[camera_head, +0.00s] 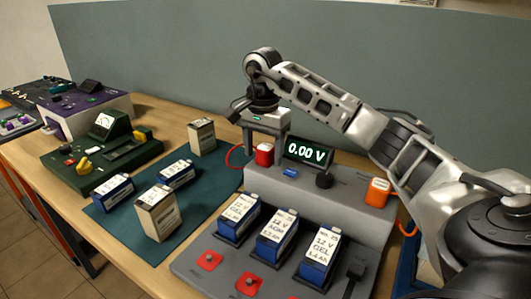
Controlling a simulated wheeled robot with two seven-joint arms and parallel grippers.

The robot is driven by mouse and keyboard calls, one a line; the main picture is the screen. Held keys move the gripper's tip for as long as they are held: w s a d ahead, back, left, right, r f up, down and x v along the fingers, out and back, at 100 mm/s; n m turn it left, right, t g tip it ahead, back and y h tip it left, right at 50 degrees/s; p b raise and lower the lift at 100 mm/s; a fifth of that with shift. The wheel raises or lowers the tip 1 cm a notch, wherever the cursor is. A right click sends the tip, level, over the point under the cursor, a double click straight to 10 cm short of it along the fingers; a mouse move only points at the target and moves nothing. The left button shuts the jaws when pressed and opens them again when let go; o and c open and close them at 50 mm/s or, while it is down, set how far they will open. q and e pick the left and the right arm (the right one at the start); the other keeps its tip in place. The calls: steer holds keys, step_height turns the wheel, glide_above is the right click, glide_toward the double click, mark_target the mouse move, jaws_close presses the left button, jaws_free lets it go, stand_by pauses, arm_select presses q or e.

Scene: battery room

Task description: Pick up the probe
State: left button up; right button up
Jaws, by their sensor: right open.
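A red block-shaped probe (264,155) stands on the grey tester (333,190), left of its display, with a red cable looping at its left. My right gripper (265,146) points down over it, open, with the red block showing between and just below its fingers. I cannot tell whether the fingers touch it. A similar orange block (377,192) with an orange cable stands at the tester's right end. My left gripper is not in view.
Three blue batteries (277,235) sit along the tester's front, near red pads (209,261). More batteries, blue and cream, stand on a teal mat (112,222) at left. A green device (102,150) and a purple one (90,112) stand further left. My right arm covers the right side.

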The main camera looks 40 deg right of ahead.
steer(key=shift+f, duration=0.4)
steer(key=c, duration=1.1)
steer(key=shift+r, duration=0.15)
